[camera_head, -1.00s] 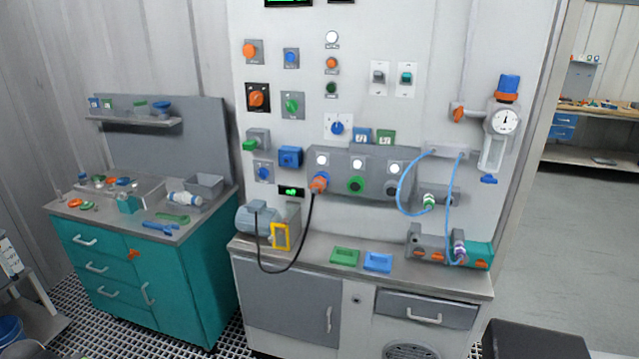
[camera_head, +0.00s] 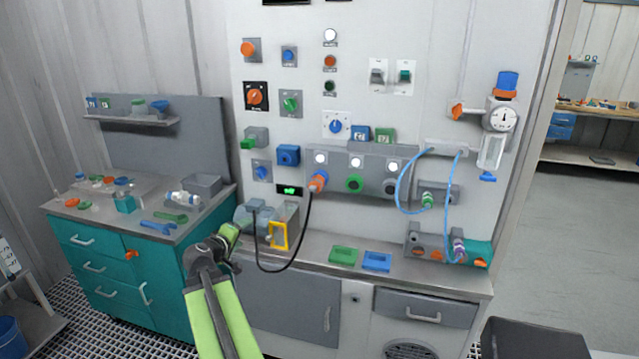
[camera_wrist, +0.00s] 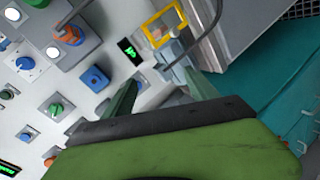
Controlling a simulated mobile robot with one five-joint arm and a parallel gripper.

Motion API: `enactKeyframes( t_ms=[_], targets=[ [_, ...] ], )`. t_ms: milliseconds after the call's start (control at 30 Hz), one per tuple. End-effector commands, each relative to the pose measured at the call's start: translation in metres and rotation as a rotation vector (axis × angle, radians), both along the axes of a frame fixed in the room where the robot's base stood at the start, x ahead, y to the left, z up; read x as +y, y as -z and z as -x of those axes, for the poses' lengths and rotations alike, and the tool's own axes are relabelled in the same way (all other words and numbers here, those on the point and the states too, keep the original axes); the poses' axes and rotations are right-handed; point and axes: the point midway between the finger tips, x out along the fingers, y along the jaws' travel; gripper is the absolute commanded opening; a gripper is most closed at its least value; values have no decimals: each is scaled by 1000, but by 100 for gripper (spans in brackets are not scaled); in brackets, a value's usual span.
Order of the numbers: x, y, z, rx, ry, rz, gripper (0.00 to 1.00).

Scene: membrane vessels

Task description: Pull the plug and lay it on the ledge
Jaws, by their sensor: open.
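The orange plug (camera_head: 318,183) sits in the leftmost socket of the grey socket panel (camera_head: 375,163), with a black cable (camera_head: 303,235) hanging from it in a loop to the motor unit. It also shows at the upper left of the wrist view (camera_wrist: 70,36). The ledge (camera_head: 318,249) is the grey worktop below the panel. My gripper (camera_head: 228,238) is in front of the ledge's left end, left of and below the plug, apart from it. In the wrist view its two fingers (camera_wrist: 160,92) are spread with nothing between them.
A yellow frame (camera_head: 279,236) and grey motor unit stand at the ledge's left end. A green tray (camera_head: 344,256) and a blue tray (camera_head: 377,261) lie on the ledge. Blue hoses (camera_head: 402,188) hang at the right. Bare ledge shows around the trays.

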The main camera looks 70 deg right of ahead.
Motion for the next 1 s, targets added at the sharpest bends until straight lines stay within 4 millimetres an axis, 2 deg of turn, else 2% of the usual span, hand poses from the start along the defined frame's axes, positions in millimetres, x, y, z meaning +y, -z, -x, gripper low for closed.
enactKeyframes(
  t_ms=[33, 100, 200, 300, 400, 533, 1000],
  targets=[
    [-28, -12, 25, 27, 13, 63, 67],
    [-60, -30, 56, 80, 17, 152, 67],
    [-98, -53, 99, 167, 12, 261, 67],
    [-124, -69, 135, 253, 3, 337, 67],
    [-139, -77, 158, 316, -7, 380, 67],
    [-146, -81, 170, 353, -17, 401, 67],
    [-152, -82, 169, 354, -17, 401, 67]
  ],
)
